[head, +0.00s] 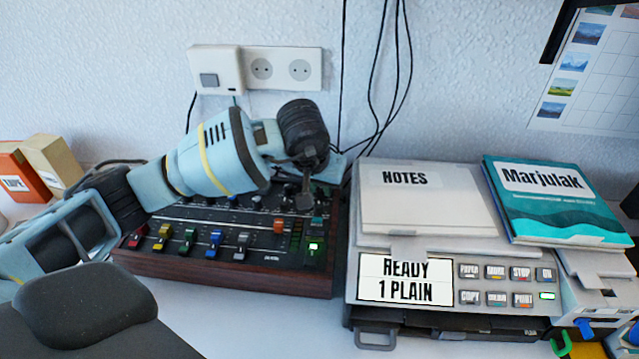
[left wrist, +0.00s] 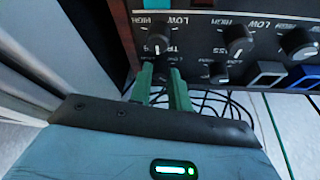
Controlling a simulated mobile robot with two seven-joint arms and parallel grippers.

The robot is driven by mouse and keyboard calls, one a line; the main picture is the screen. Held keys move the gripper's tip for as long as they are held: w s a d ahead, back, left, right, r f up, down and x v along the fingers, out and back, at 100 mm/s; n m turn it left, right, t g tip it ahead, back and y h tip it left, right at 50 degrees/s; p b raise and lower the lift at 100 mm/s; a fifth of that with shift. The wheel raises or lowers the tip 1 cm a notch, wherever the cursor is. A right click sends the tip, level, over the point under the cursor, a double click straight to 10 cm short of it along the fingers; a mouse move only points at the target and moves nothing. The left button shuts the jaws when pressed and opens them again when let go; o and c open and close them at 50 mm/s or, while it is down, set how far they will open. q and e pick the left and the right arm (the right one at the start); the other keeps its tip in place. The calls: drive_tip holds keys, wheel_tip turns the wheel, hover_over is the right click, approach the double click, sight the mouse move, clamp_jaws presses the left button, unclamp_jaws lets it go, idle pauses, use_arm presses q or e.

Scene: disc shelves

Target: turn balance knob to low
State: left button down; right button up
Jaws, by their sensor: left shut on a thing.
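The mixer console (head: 190,262) has a black panel in a wooden frame, with rows of knobs and coloured faders. My left gripper (head: 305,196) is over the right back part of the panel. In the left wrist view its green fingers (left wrist: 162,86) are closed around a small dark knob, which they mostly hide. A larger black knob with a white pointer line (left wrist: 159,36) is just above the fingertips, with LOW and HIGH marks near it. I cannot read which knob is labelled balance, nor the setting of the held knob. My right gripper is not in view.
A grey printer (head: 480,325) stands right of the mixer, with a notes pad (head: 425,205) and a teal book (head: 550,205) on top. Small boxes (head: 50,160) stand at the far left. Black cables (head: 375,110) hang down the wall behind.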

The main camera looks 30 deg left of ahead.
use_arm(q)
drive_tip(key=shift+d+r+n+y+p, duration=0.15)
drive_tip(key=shift+n+y+p, duration=0.25)
drive_tip(key=shift+n, duration=0.6)
drive_tip(key=shift+w+n+g+y+p, duration=0.1)
drive_tip(key=shift+n+g+y+p, duration=0.5)
drive_tip(key=shift+n, duration=1)
drive_tip(key=c, duration=1.6)
unclamp_jaws()
drive_tip(key=v, duration=0.6)
drive_tip(key=shift+d+r, duration=0.1)
drive_tip(key=shift+r, duration=0.05)
drive_tip(key=shift+s+d+r+p, duration=0.15)
drive_tip(key=shift+s+r+p, duration=0.2)
drive_tip(key=shift+r, duration=0.2)
